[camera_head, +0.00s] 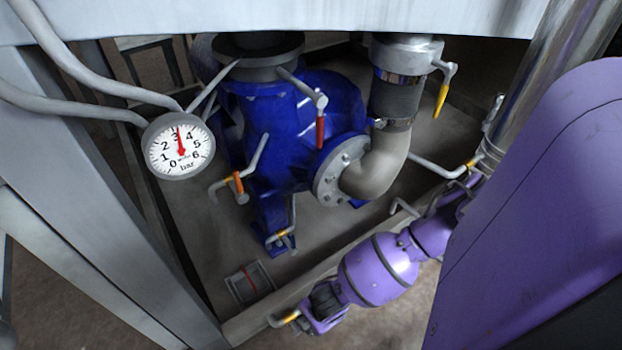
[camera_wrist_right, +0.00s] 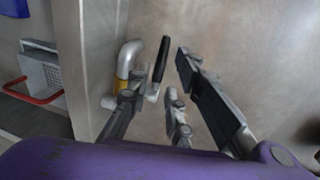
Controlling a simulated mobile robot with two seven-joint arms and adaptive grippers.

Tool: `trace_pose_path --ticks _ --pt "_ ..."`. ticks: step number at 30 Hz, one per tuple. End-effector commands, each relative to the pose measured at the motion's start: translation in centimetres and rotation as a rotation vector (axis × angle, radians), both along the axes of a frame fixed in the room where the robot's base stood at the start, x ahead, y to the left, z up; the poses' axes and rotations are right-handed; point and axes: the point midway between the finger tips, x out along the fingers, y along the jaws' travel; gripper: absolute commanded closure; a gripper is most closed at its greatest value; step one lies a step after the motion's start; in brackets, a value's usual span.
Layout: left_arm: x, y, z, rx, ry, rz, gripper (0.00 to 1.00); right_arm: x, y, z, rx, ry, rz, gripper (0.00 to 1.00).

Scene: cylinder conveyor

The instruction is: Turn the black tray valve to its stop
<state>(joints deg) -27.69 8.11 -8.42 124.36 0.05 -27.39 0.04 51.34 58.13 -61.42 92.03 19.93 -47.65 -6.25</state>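The black tray valve's handle (camera_wrist_right: 161,60) shows in the right wrist view, on a bent grey pipe (camera_wrist_right: 130,56) with a yellow band (camera_wrist_right: 122,86), beside the tray wall. In the head view the pipe end with the yellow band (camera_head: 291,317) shows below the tray's front edge; the handle is hidden or too dark to tell there. My right gripper (camera_wrist_right: 155,76) is open, with one finger on each side of the black handle; I cannot tell whether either touches it. In the head view it (camera_head: 324,302) is at the valve, partly hidden by its own wrist. My left gripper is not in view.
A blue pump (camera_head: 290,110) with red, orange and yellow valve handles stands in the tray (camera_head: 400,200). A pressure gauge (camera_head: 178,146) reads about 3 bar. A grey box with a red bar (camera_head: 250,283) lies near the tray edge. A grey frame post (camera_head: 110,220) stands left.

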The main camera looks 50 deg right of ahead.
Motion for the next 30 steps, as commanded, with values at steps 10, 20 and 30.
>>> trace_pose_path --ticks 10,20,30 --pt "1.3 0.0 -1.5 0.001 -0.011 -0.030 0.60 0.6 -0.1 -3.0 0.001 0.000 0.000 0.80" --pt "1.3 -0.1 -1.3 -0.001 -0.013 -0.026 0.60 0.6 -0.1 -2.9 0.001 0.000 -0.001 0.96" --pt "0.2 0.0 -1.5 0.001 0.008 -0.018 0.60 0.6 -0.1 -2.9 0.001 -0.001 -0.001 1.00"
